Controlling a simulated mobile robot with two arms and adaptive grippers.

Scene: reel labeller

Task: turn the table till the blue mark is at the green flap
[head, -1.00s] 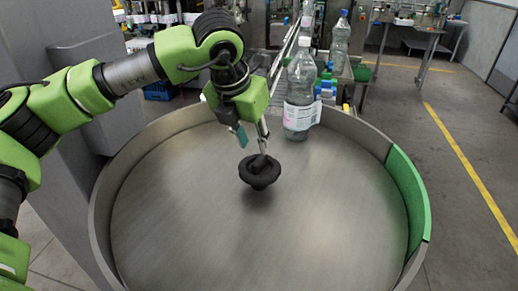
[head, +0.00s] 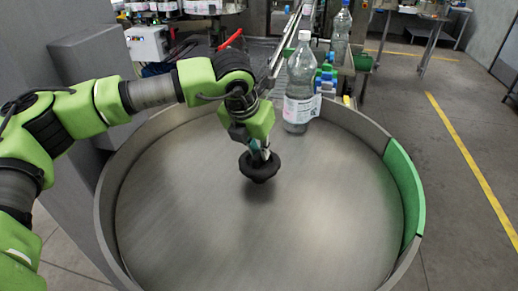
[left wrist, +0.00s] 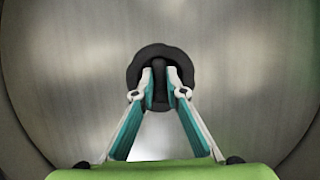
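The round grey metal table (head: 330,215) with a raised rim fills the middle of the head view. A black knob (head: 258,175) stands near its centre; it also shows in the left wrist view (left wrist: 160,52). My left gripper (head: 259,155) is down at the knob. In the left wrist view its two fingertips (left wrist: 160,88) close in on both sides of the knob's upright ridge and appear to touch it. The green flap (head: 405,190) is on the right of the rim. I see no blue mark on the table. My right gripper is out of view.
A clear bottle with a white cap and label (head: 300,85) stands at the table's far edge, by the conveyor. Another bottle with a blue cap (head: 341,32) is behind it. A grey machine body (head: 90,60) is at the left. The table top around the knob is clear.

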